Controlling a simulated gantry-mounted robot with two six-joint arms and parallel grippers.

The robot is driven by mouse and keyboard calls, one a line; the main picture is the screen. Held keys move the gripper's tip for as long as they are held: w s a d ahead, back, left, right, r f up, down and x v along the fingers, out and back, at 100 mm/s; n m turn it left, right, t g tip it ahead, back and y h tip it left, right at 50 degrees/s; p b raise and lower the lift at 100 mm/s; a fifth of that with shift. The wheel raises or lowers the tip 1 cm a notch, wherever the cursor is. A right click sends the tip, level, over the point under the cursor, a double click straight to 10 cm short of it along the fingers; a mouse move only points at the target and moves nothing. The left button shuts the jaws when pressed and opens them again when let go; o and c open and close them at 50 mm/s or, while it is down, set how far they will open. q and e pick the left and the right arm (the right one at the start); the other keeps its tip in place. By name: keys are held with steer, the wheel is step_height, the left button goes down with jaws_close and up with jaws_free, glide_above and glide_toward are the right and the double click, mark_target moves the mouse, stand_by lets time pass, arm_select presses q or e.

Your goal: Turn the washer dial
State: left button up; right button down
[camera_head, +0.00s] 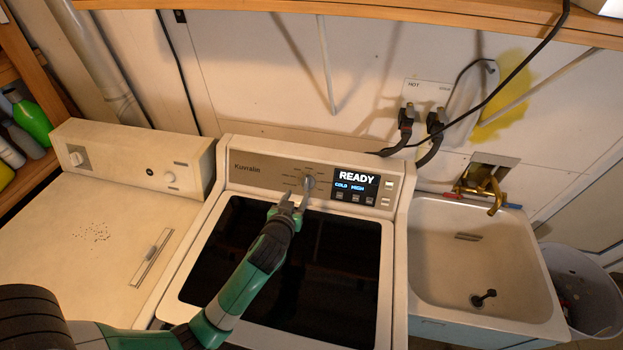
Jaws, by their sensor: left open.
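The washer (395,240) is a white top-loader with a dark glass lid in the middle of the head view. Its dial (309,184) is a grey knob on the back control panel, left of a lit display (356,187) reading "READY" and "COLD HIGH". My left gripper (295,197) is open, just in front of the panel, with its fingertips close to the lower left of the dial. I cannot tell whether a fingertip touches it. My right gripper is not in view.
A dryer (110,215) with its own knobs stands left of the washer. A utility sink (480,245) with a brass faucet (490,190) is on the right, and a grey bin (585,285) beyond it. Hoses (435,140) run behind the washer. A wooden shelf (380,14) spans the top.

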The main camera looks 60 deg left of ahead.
mark_target(307, 179)
arm_select(q)
steer(key=b+x, duration=0.1)
steer(key=x, duration=0.9)
steer(key=shift+w+a+f, duration=0.1)
steer(key=shift+w+a, duration=0.1)
steer(key=shift+w, duration=0.2)
jaws_close()
